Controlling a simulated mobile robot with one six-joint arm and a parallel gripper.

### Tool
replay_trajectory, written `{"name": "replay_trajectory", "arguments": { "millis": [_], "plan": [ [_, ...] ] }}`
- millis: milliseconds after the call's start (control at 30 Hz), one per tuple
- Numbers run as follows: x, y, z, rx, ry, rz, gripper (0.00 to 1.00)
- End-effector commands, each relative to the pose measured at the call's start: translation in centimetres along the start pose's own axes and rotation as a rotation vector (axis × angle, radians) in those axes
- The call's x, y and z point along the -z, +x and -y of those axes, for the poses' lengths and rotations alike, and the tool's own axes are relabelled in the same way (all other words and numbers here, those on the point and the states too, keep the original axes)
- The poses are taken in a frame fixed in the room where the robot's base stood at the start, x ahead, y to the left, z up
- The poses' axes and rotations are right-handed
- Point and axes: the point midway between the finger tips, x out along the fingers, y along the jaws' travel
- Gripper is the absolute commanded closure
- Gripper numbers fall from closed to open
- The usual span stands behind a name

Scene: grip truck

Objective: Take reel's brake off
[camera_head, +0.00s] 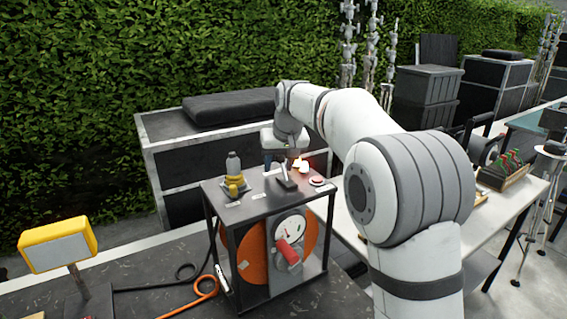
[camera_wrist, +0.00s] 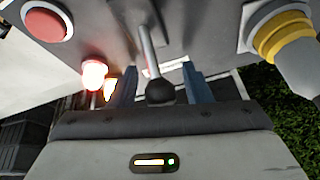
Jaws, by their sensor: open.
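The cable reel (camera_head: 249,262) is an orange drum inside a black frame box, with a pale hub and a red crank handle (camera_head: 289,253) on the front. A metal lever (camera_head: 285,172) stands on the grey top panel. In the wrist view the lever's rod (camera_wrist: 149,48) ends in a black ball knob (camera_wrist: 160,91). My gripper (camera_wrist: 159,78) is open, with one blue-grey finger on each side of the knob, apart from it. In the head view my gripper (camera_head: 281,158) is just above the panel at the lever, and it hides the knob.
A glowing red lamp (camera_head: 300,165) and a red button (camera_head: 317,181) sit right of the lever. A yellow-collared grey connector (camera_head: 234,165) stands on the panel's left. A yellow floodlight (camera_head: 57,246) and an orange cable (camera_head: 206,286) are at lower left. A black case is behind.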

Motion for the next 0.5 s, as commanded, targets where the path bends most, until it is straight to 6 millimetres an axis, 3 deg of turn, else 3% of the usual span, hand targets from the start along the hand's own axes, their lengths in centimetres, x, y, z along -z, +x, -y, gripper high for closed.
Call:
{"name": "replay_trajectory", "arguments": {
  "millis": [100,500],
  "plan": [
    [0.00,-0.01,0.03,0.000,0.000,0.000,0.57],
    [0.00,-0.03,0.06,0.000,-0.001,0.000,0.89]
  ]
}}
